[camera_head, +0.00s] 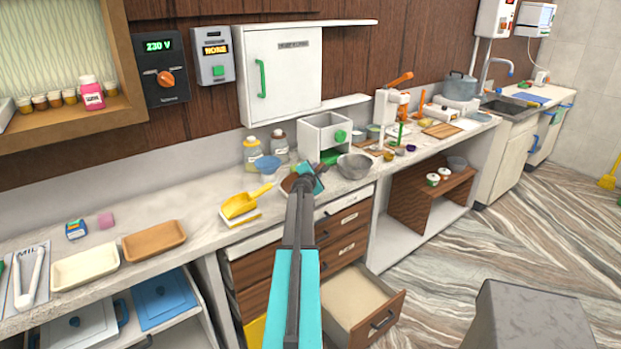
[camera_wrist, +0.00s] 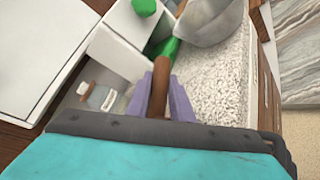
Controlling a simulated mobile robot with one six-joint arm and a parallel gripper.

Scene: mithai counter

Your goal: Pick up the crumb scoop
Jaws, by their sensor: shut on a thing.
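In the head view my gripper (camera_head: 304,181) is over the counter in front of the white box, and the arm hides part of the tool. I cannot tell whether the tool touches the counter.
A white box with a green knob (camera_head: 323,137) stands behind, and a metal bowl (camera_head: 355,167) to the right. A yellow scoop (camera_head: 240,205) lies left on the counter (camera_head: 185,205). Below, an open drawer (camera_head: 364,311) juts out. Jars (camera_head: 252,153) stand at the back.

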